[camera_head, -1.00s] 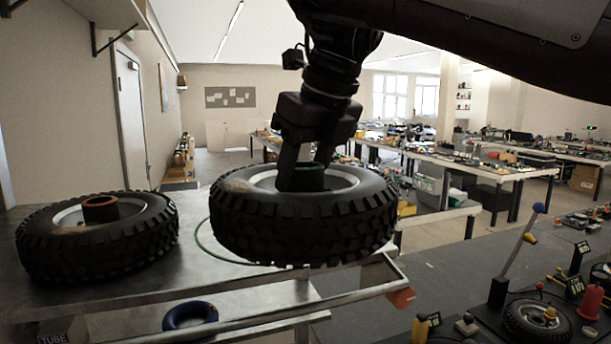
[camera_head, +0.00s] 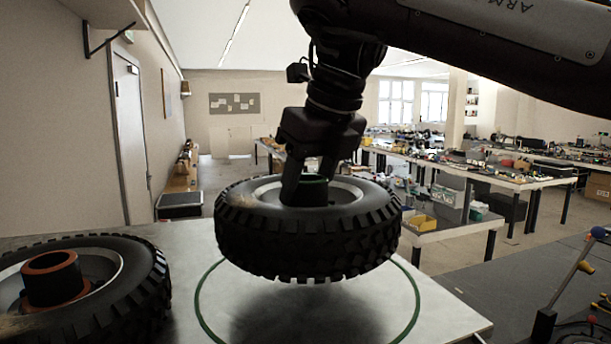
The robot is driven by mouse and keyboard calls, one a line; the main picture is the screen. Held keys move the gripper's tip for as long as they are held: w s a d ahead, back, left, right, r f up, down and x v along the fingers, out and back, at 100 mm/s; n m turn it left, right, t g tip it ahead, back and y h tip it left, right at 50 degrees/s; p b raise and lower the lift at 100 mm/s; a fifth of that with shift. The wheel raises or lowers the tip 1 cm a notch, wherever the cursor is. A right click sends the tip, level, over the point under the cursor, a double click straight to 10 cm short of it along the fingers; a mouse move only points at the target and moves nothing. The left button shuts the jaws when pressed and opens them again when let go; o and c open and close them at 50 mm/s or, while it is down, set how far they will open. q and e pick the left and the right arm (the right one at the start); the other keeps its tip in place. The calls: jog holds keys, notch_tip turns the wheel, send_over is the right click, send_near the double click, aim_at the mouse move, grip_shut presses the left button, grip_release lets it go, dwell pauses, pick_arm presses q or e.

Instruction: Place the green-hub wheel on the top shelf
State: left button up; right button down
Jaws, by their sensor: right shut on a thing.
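The green-hub wheel (camera_head: 308,243) hangs in the middle of the head view, a black knobbly tyre with a grey rim and a green-edged hub. My right gripper (camera_head: 308,186) comes down from above and is shut on its hub. The wheel is roughly level. It is above the top shelf (camera_head: 455,318), a grey metal surface, with a dark shadow under it. A green ring (camera_head: 199,304) is marked on the shelf beneath and around the wheel. My left gripper is not in view.
A red-hub wheel (camera_head: 140,290) lies on the same shelf at the left, apart from the held wheel. The shelf's right edge is close to the ring. A dark workbench (camera_head: 500,275) with a lever (camera_head: 572,275) stands to the right.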

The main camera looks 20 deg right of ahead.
aim_at(307, 202)
jog(key=shift+s+f, duration=0.2)
jog(key=x, duration=0.2)
jog(key=shift+d+f, duration=0.15)
jog(key=shift+f, duration=0.3)
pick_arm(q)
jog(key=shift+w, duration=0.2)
pick_arm(e)
notch_tip(307, 202, down, 2)
jog(key=shift+f, duration=0.15)
jog(key=shift+w, duration=0.1)
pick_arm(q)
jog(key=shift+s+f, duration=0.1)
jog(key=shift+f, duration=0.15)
pick_arm(e)
jog(key=shift+f, duration=0.5)
